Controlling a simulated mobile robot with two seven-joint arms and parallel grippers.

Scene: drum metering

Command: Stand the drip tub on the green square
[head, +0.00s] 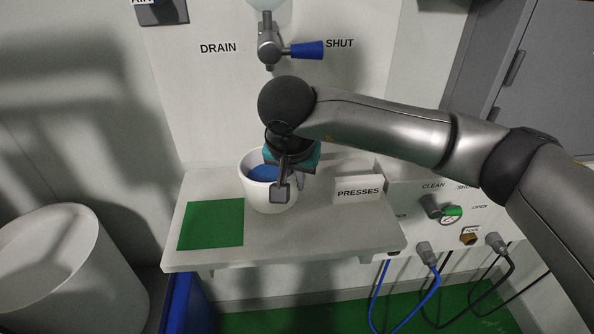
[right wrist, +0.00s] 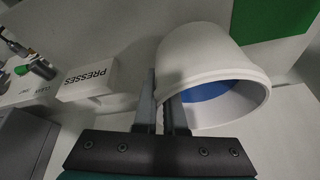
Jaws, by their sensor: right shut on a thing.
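The drip tub (head: 267,196) is a white round tub with blue inside. It stands upright on the pale shelf, to the right of the green square (head: 211,224) and apart from it. My right gripper (head: 283,190) reaches down over the tub and is shut on its rim. In the right wrist view the two fingers (right wrist: 172,108) pinch the wall of the tub (right wrist: 205,65). The green square (right wrist: 274,22) shows beyond the tub there. My left gripper is not in view.
The shelf (head: 340,232) also holds a white PRESSES sign (head: 358,190) at the right. A drain valve with a blue handle (head: 307,50) hangs above. A large white drum (head: 62,268) stands at the left. Valves and cables are at the right.

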